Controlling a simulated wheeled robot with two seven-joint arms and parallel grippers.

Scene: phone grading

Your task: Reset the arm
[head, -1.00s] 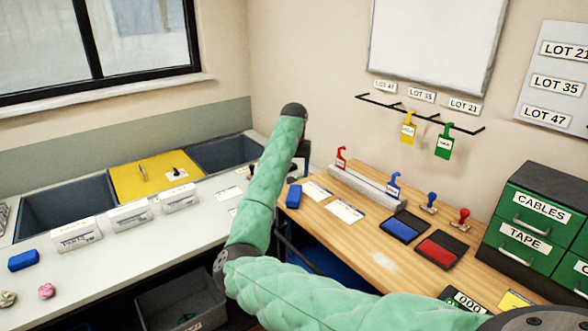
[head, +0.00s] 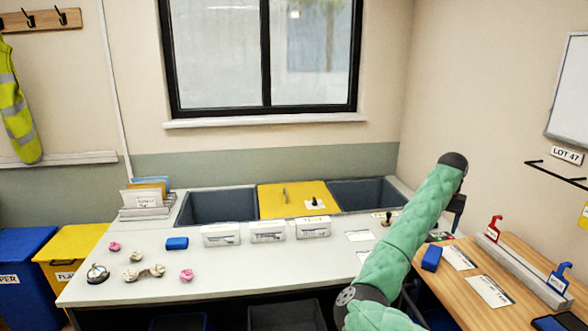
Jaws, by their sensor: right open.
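My right arm, in a green padded sleeve, comes in from the lower right of the head view. It rises to a dark wrist joint. My right gripper (head: 457,205) hangs below that joint, mostly hidden behind the sleeve. It is open, with nothing seen in it, above the area where the white counter (head: 225,267) meets the wooden table (head: 513,258). My left gripper is not in view.

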